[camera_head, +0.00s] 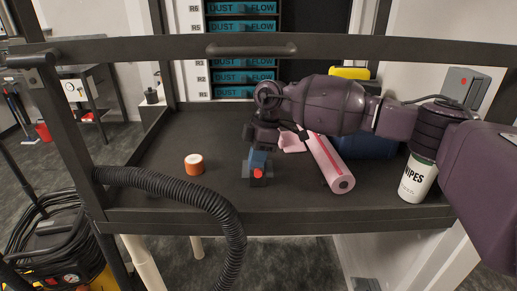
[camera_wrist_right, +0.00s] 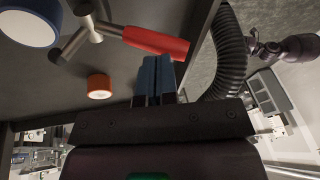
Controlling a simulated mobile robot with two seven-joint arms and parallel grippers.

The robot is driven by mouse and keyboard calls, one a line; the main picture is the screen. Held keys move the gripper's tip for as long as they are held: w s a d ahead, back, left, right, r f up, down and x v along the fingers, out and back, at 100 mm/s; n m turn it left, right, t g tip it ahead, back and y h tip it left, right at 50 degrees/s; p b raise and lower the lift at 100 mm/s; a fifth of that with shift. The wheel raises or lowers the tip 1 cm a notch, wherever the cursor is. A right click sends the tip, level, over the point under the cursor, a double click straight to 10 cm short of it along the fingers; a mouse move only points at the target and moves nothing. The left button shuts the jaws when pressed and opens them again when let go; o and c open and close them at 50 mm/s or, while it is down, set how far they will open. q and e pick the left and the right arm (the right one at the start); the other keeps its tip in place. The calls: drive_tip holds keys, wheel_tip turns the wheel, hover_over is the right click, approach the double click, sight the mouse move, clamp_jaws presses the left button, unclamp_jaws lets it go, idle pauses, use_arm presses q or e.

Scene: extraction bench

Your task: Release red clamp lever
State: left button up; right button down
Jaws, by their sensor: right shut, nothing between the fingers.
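The red clamp lever (camera_wrist_right: 155,41) shows in the right wrist view as a red handle on a grey metal clamp (camera_wrist_right: 93,30). In the head view only its rounded red end (camera_head: 258,173) shows, low at my right gripper's fingertips. My right gripper (camera_head: 258,157) points down over the bench. Its blue fingers (camera_wrist_right: 157,75) are closed together, with nothing between them. They are beside the lever; I cannot tell whether they touch it. The rest of the clamp is mostly hidden in the head view. My left gripper is absent from the head view.
An orange-and-white roll (camera_head: 194,164) stands left on the dark bench (camera_head: 150,180). A pink roll (camera_head: 330,163) and a wipes tub (camera_head: 417,178) are on the right. A black hose (camera_head: 190,190) crosses the bench's front left, and a rail (camera_head: 130,46) spans above.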

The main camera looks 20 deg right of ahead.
drive_tip(key=shift+s+a+f, duration=0.1)
drive_tip(key=shift+f, duration=0.45)
drive_tip(key=shift+s, duration=0.25)
drive_tip(key=shift+s+a, duration=0.1)
use_arm(q)
drive_tip(key=shift+w+r, duration=0.25)
drive_tip(key=shift+r, duration=0.45)
use_arm(e)
drive_tip(key=shift+r, duration=0.1)
use_arm(q)
drive_tip(key=shift+f, duration=0.5)
use_arm(e)
drive_tip(key=v, duration=1)
drive_tip(key=shift+w+r, duration=0.25)
drive_tip(key=shift+r, duration=0.05)
